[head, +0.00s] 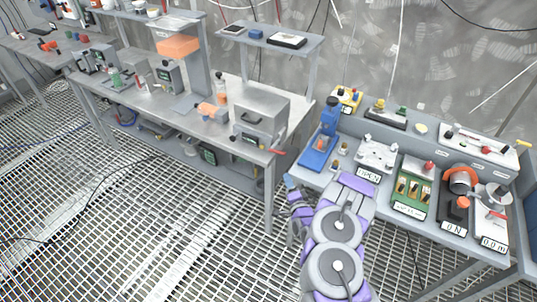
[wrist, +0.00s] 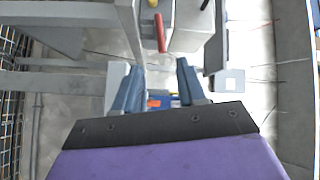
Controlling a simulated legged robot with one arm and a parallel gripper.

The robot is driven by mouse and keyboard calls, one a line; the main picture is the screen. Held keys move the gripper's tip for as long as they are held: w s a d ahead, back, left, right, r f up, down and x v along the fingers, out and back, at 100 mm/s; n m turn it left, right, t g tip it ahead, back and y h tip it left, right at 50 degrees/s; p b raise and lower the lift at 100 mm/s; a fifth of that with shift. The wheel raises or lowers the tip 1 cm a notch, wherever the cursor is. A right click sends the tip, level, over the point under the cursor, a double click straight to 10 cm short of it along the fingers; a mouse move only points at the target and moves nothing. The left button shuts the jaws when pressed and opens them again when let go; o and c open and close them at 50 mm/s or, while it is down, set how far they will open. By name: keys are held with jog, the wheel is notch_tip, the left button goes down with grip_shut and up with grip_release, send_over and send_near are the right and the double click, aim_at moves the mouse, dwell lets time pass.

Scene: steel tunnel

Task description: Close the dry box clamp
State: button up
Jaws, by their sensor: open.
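A grey metal box (head: 262,117), which looks like the dry box, stands at the right end of the long steel workbench (head: 190,112). A red-tipped lever (head: 278,152), which looks like its clamp handle, sticks out at its lower right front. In the wrist view a red handle (wrist: 160,32) shows beside a pale grey box-like body (wrist: 187,25). The clamp's exact state is too small to tell. My gripper (head: 291,183) is in front of the bench's right end, below and apart from the lever. Its two blue fingers are apart and empty in the wrist view (wrist: 160,68).
A second bench at the right holds a blue press (head: 320,143), a metal fixture (head: 377,153), a green panel (head: 412,187) and other devices. The bench leg (head: 269,195) stands left of my gripper. The grated floor (head: 130,230) at the left front is mostly clear.

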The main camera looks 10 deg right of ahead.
jog(key=b, duration=0.3)
send_near(278, 152)
jog(key=w, duration=0.5)
jog(key=w+b, duration=0.1)
jog(key=w, duration=0.3)
jog(key=shift+w+a+f+b, duration=0.1)
jog(key=shift+a+f+b, duration=0.2)
jog(key=shift+f+b, duration=0.05)
jog(key=shift+w+a+r, duration=0.1)
jog(key=shift+w+a, duration=0.35)
jog(key=shift+w, duration=0.1)
jog(key=shift+d, duration=0.15)
jog(key=shift+d, duration=0.1)
jog(key=shift+c, duration=1.3)
grip_shut()
